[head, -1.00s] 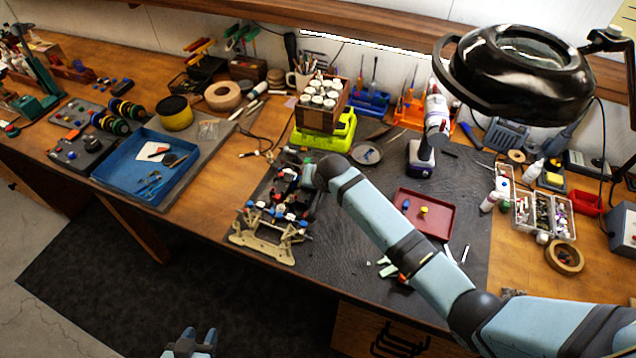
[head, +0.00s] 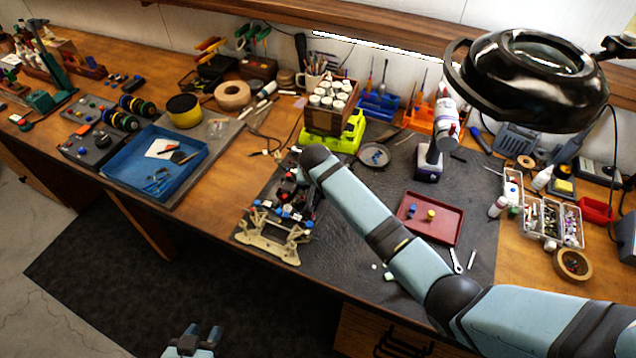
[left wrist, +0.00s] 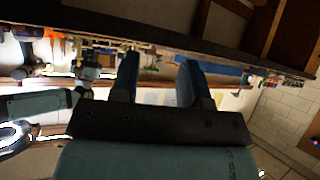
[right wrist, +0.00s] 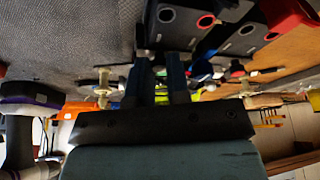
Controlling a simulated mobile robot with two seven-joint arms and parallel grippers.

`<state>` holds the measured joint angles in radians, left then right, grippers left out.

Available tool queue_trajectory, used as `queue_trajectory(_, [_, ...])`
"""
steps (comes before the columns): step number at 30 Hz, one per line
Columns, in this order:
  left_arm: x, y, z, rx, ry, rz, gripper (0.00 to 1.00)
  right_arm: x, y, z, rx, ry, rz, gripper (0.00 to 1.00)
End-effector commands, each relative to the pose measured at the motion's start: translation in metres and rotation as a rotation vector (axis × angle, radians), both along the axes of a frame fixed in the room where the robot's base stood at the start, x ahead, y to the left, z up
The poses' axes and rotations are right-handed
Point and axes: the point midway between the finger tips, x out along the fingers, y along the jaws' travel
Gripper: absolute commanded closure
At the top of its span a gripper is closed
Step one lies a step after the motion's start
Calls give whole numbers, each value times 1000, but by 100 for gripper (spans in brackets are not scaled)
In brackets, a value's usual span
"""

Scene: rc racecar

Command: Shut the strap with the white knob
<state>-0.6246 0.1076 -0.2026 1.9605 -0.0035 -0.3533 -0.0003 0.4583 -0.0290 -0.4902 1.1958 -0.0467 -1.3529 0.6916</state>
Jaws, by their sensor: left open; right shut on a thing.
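The car (head: 290,205) sits on the dark mat, on a pale tan stand (head: 272,240). My right arm reaches over its far part, and its wrist hides the right gripper in the head view. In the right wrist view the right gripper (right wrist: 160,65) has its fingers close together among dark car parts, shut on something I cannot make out. Black pieces with ring marks (right wrist: 205,22) are beyond the fingertips. I cannot pick out the strap or its white knob for certain. My left gripper (head: 192,335) is open and empty, low in front of the bench; it also shows in the left wrist view (left wrist: 158,68).
A lime-green stand with a wooden box of white-capped jars (head: 328,95) is behind the car. A red tray (head: 430,218) lies to the right on the mat. A blue tray (head: 155,165) is to the left. A black lamp (head: 530,80) hangs at upper right.

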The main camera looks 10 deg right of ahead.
Motion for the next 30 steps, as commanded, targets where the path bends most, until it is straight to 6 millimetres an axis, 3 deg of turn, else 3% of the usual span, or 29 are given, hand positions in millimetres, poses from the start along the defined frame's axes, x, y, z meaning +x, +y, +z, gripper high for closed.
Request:
queue_trajectory(4, [0, 1, -1, 1, 1, 1, 58, -1, 0, -1, 1, 2, 0, 100])
queue_trajectory(5, [0, 1, -1, 1, 1, 1, 58, -1, 0, -1, 1, 2, 0, 77])
queue_trajectory(6, [0, 1, -1, 1, 1, 1, 58, -1, 0, -1, 1, 2, 0, 73])
queue_trajectory(17, [1, 1, 0, 1, -3, 0, 58, -2, 1, 6, 3, -2, 1, 73])
queue_trajectory(20, [2, 1, -1, 5, -10, -3, 58, -6, 3, 18, 3, -4, 1, 73])
queue_trajectory(30, [3, 2, -3, 24, -26, -30, 58, -32, 10, 90, 4, -2, 2, 73])
